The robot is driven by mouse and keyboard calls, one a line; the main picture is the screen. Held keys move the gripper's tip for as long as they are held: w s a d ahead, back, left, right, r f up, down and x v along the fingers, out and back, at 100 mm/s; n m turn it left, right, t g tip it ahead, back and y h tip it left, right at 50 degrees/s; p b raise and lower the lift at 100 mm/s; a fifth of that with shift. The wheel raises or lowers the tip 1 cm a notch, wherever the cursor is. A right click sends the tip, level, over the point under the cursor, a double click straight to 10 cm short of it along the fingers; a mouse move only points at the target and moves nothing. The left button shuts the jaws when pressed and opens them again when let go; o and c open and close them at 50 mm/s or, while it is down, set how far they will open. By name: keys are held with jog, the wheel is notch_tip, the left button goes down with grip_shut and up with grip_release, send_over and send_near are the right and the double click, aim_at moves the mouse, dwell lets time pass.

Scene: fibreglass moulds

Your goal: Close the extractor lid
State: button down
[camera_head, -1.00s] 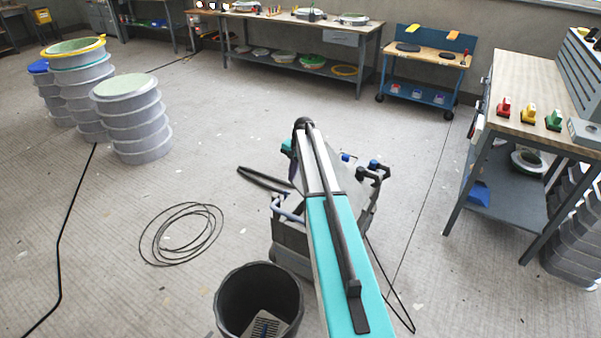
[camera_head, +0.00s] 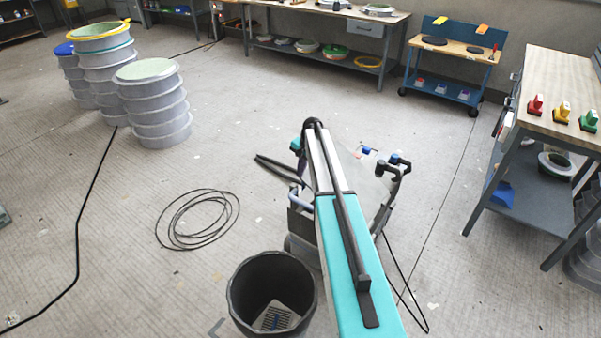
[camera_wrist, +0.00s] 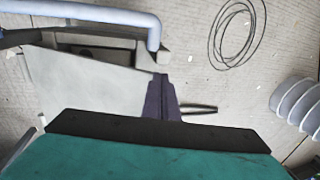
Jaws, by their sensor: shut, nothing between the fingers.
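The extractor (camera_head: 301,225) is a grey unit below and behind my teal arm, which hides much of it. It has a light blue tubular handle, which shows in the wrist view (camera_wrist: 100,14), and a dark post (camera_head: 384,205) on the right. A pale flat panel (camera_wrist: 85,85) in the wrist view looks like its lid. Its angle is hard to tell. My gripper (camera_wrist: 162,98) shows purple-grey fingers together, with nothing between them, at the panel's right edge. Contact cannot be told. In the head view the gripper (camera_head: 299,162) is partly hidden by the arm.
A black bin (camera_head: 245,295) stands close at front left. A coiled cable (camera_head: 197,220) lies on the floor. Stacked grey moulds (camera_head: 155,115) stand at back left. A workbench (camera_head: 560,80) is at right and a blue cart (camera_head: 450,55) behind. Floor between is mostly clear.

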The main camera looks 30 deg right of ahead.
jog(key=shift+r, duration=0.1)
jog(key=r, duration=0.1)
jog(key=s+r+p, duration=0.1)
jog(key=s+r, duration=0.1)
jog(key=r, duration=0.1)
jog(key=shift+d+p, duration=0.35)
jog(key=shift+d, duration=0.05)
jog(key=shift+w+r+b, duration=0.15)
jog(key=shift+r+b, duration=0.15)
jog(key=shift+b, duration=0.1)
jog(key=w+a+b+v, duration=0.1)
jog(key=b+v, duration=0.1)
jog(key=v, duration=0.6)
jog(key=shift+w+r, duration=0.4)
jog(key=shift+r, duration=0.05)
jog(key=shift+d, duration=0.1)
